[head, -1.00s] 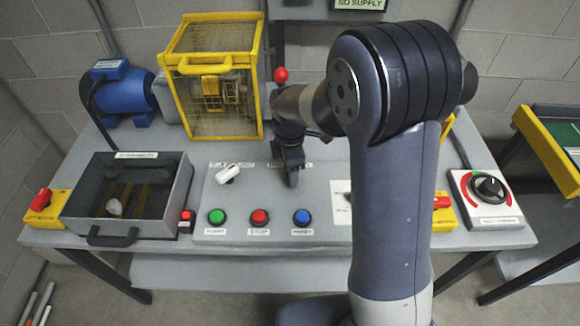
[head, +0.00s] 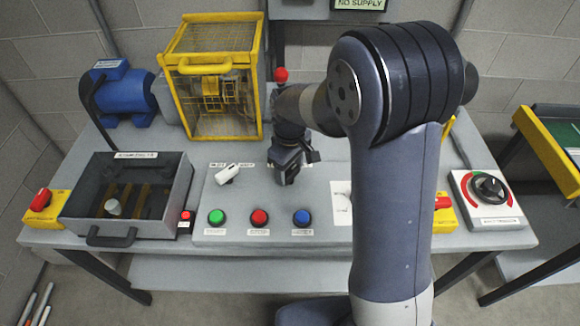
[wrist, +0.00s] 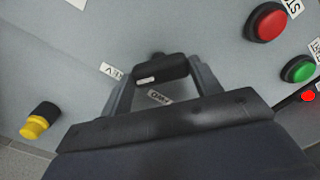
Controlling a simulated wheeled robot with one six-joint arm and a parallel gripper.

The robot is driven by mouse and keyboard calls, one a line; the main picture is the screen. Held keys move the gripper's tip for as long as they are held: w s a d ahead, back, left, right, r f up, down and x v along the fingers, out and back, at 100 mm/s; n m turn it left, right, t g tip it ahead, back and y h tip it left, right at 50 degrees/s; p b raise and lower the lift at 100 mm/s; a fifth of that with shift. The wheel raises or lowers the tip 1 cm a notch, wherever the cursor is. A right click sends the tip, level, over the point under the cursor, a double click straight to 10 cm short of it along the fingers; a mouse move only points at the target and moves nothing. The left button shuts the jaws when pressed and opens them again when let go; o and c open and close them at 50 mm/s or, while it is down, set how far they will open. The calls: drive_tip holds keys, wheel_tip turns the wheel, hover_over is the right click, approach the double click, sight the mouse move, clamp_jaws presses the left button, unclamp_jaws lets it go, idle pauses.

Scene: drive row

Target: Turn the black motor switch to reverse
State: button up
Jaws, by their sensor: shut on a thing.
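The black motor switch (wrist: 165,69) shows in the wrist view between my two fingers, with a white mark on its handle. My gripper (wrist: 158,75) is shut on it, one finger at each end. In the head view my gripper (head: 287,178) points down onto the grey panel (head: 262,207), right of the white switch (head: 228,173). The black switch is hidden behind my gripper there.
Green (head: 217,217), red (head: 260,218) and blue (head: 302,218) buttons stand in front. A yellow guard cage (head: 211,75) and a small red knob (head: 281,75) stand behind. A red-and-black dial (head: 488,188) is right, beyond my arm.

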sight(290, 171)
drive_tip(key=shift+m, duration=0.6)
drive_tip(key=o, duration=1)
drive_tip(key=shift+r, duration=0.15)
wheel_tip(290, 171, up, 11)
drive_tip(key=shift+f, duration=0.2)
drive_tip(key=shift+f, duration=0.1)
wheel_tip(290, 171, down, 11)
drive_tip(key=shift+r, duration=0.15)
